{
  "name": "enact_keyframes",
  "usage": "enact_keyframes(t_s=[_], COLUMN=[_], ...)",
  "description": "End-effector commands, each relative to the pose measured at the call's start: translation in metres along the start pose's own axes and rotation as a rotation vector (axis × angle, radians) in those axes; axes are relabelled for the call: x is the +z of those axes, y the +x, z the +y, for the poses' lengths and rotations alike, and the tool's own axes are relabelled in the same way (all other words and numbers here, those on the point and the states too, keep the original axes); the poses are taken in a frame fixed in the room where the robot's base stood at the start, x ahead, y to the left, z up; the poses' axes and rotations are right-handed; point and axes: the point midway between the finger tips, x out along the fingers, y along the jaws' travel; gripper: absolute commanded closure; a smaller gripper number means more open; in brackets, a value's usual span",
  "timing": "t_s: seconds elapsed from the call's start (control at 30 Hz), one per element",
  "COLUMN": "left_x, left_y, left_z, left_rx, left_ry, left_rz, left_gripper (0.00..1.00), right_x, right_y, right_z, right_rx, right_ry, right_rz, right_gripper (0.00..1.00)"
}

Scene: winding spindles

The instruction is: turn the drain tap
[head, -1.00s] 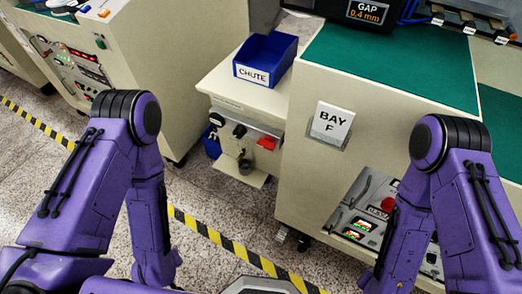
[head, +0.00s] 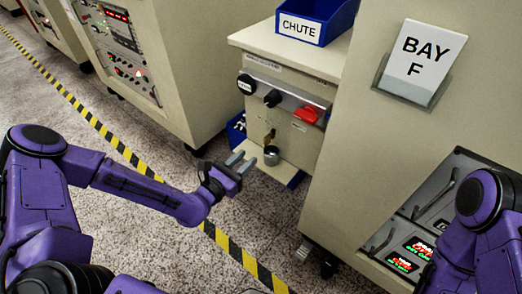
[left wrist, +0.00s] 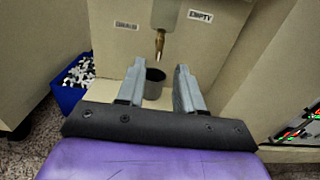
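A brass drain tap (head: 268,136) hangs on the front of the beige cabinet under the chute, with a grey metal cup (head: 271,155) below it. In the left wrist view the tap's brass tip (left wrist: 160,43) points down above the cup (left wrist: 155,84). My left gripper (head: 239,163) is open and empty, just left of the cup in the head view. In the left wrist view its fingers (left wrist: 160,70) stand apart, the cup appearing between them and the tap beyond. The tap's upper part is cut off there. My right gripper is out of view; only its arm shows.
The cabinet face also carries a black knob (head: 272,98) and a red handle (head: 307,115). A blue CHUTE bin (head: 318,28) sits on top. A blue bin of black and white pieces (left wrist: 82,82) stands at the left. The BAY F cabinet (head: 350,150) stands close at right.

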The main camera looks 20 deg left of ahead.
Motion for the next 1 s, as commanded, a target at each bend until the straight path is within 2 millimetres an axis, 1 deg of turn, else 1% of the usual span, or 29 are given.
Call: enact_keyframes(t_s=[0.03, 0.2, 0.33, 0.47, 0.7, 0.73, 0.77, 0.8, 0.83, 1.0], left_x=[-0.002, -0.002, -0.002, -0.001, -0.001, -0.001, -0.001, -0.001, -0.001, -0.001], left_y=[0.011, 0.050, 0.071, 0.081, 0.082, 0.082, 0.082, 0.082, 0.082, 0.082], left_z=[-0.001, -0.001, -0.001, -0.001, -0.001, -0.001, -0.001, -0.001, -0.001, -0.001], left_rx=[-0.004, -0.004, -0.003, -0.003, -0.002, -0.002, -0.002, -0.002, -0.002, -0.002], left_ry=[0.004, 0.006, 0.005, 0.003, 0.002, 0.002, 0.002, 0.002, 0.002, 0.003], left_rz=[-0.001, 0.000, 0.002, 0.003, 0.004, 0.004, 0.004, 0.004, 0.004, 0.004], left_gripper=[0.64, 0.64, 0.64, 0.64, 0.64, 0.70, 0.80, 0.93, 1.00, 1.00], right_x=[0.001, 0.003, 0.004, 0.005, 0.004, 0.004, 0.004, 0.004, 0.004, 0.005], right_y=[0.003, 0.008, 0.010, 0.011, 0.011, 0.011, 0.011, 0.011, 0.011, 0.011], right_z=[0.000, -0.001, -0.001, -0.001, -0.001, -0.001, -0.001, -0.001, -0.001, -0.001], right_rx=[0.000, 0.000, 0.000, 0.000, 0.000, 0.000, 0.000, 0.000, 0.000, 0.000], right_ry=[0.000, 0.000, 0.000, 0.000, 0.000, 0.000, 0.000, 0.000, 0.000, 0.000], right_rz=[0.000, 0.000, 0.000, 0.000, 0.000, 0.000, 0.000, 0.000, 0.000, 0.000], right_gripper=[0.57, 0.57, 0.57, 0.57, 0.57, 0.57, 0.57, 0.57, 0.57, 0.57])
